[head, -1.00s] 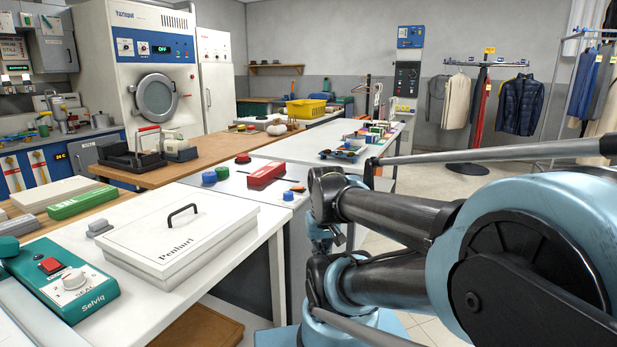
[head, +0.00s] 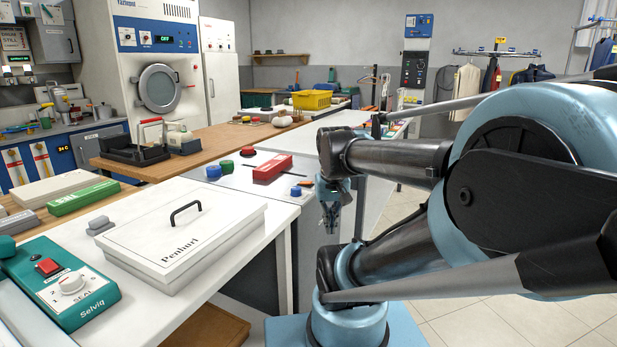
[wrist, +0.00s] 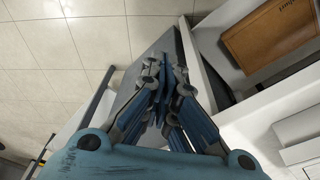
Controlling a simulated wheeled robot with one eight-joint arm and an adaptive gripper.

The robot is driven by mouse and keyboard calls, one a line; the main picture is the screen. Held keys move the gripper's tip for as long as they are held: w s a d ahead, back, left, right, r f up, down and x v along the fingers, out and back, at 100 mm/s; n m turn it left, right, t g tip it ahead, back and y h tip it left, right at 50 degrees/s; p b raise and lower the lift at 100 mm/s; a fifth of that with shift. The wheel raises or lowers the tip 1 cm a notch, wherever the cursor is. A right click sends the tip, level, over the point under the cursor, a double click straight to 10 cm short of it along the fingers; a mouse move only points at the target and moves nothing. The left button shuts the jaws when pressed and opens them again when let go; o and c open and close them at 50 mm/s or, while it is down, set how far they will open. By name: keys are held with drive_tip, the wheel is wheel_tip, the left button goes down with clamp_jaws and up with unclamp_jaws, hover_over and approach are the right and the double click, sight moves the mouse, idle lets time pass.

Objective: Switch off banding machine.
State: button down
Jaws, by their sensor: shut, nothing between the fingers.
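No label in view reads as a banding machine, so I cannot tell which device it is. A teal Selviq unit (head: 62,284) with a SEAL dial (head: 71,284) and a red switch (head: 48,267) stands at the front left of the white table. A grey-white worktop (head: 235,180) farther back carries a red block (head: 272,168), blue, green and red knobs (head: 227,167) and a blue button (head: 296,191). My gripper (head: 330,218) hangs beside the tables, pointing down, apart from these controls. In the wrist view my gripper (wrist: 157,78) is shut and empty above the floor gap.
A white lidded Penhurl box (head: 170,245) lies on the near table. A black tray (head: 128,153) and yellow basket (head: 311,99) stand farther back. Tiled floor (head: 480,325) is open at right.

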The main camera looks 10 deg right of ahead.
drive_tip(key=w+r+m+g, duration=0.2)
drive_tip(key=w+r+m, duration=0.1)
drive_tip(key=w+r, duration=1.1)
wheel_tip(320, 180, up, 2)
drive_tip(key=m+g+h, duration=0.1)
drive_tip(key=m+h, duration=0.1)
drive_tip(key=m, duration=0.1)
hover_over(311, 182)
drive_tip(key=w+a, duration=0.2)
drive_tip(key=a, duration=0.1)
drive_tip(key=shift+w+d+r, duration=0.15)
drive_tip(key=shift+w+d, duration=0.05)
drive_tip(key=x, duration=1.4)
drive_tip(key=shift+a, duration=0.25)
